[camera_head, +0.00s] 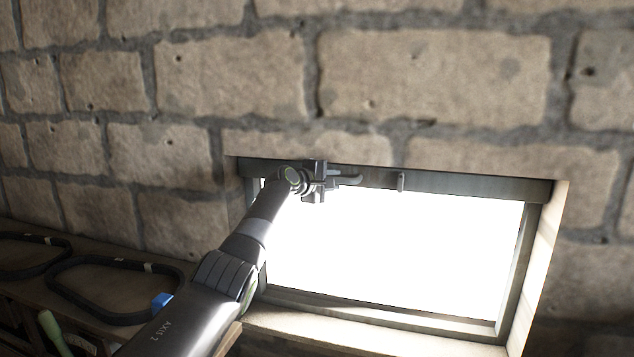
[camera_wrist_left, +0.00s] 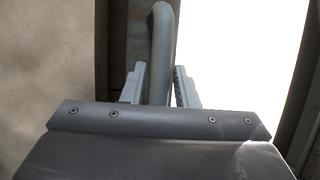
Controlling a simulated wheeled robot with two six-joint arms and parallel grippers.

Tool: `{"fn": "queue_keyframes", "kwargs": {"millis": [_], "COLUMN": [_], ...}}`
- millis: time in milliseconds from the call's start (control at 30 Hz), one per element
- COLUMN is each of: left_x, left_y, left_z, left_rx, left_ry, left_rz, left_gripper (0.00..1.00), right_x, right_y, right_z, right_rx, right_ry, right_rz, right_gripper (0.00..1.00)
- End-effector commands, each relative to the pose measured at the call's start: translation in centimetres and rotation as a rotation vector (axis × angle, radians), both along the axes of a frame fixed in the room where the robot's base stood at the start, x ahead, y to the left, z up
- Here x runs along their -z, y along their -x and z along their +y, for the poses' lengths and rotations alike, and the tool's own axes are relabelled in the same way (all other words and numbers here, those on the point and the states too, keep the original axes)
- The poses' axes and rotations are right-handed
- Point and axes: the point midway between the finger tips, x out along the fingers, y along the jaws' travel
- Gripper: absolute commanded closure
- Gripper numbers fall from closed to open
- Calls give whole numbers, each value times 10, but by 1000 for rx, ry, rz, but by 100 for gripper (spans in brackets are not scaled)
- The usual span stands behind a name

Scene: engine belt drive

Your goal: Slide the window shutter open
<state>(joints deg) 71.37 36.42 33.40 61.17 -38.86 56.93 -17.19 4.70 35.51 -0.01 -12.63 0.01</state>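The window (camera_head: 390,250) is a bright white opening in a dark grey frame, set in a stone wall. A dark rail (camera_head: 460,185) runs along its top. I cannot clearly tell the shutter panel from the frame. A grey curved handle (camera_head: 347,180) sticks out near the top left of the window. My left gripper (camera_head: 318,182) is at this handle. In the left wrist view the handle (camera_wrist_left: 162,40) runs down between the two fingers (camera_wrist_left: 160,85), with a narrow gap beside it, so the gripper looks open around it. My right gripper is not in view.
A small grey peg (camera_head: 401,181) hangs from the top rail, right of the handle. A light sill (camera_head: 370,342) lies below the window. At lower left, black belts (camera_head: 110,262) lie on a wooden surface, with a blue item (camera_head: 162,301) and a green handle (camera_head: 54,333) nearby.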

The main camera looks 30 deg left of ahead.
Motion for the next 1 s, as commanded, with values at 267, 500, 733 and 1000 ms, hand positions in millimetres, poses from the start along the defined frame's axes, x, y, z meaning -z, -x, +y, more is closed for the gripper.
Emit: {"fn": "queue_keyframes", "kwargs": {"millis": [267,500,733,1000], "left_x": [-1,-4,-9,-15], "left_y": [15,37,63,102], "left_z": [4,8,12,19], "left_rx": [1,-1,-2,-2], "left_ry": [-2,-4,-4,-4], "left_rz": [-3,-3,-2,-1], "left_gripper": [73,73,73,73], "right_x": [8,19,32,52], "right_y": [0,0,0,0], "right_z": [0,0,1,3], "right_rx": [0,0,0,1], "right_ry": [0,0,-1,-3], "right_rz": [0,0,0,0], "right_gripper": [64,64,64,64]}}
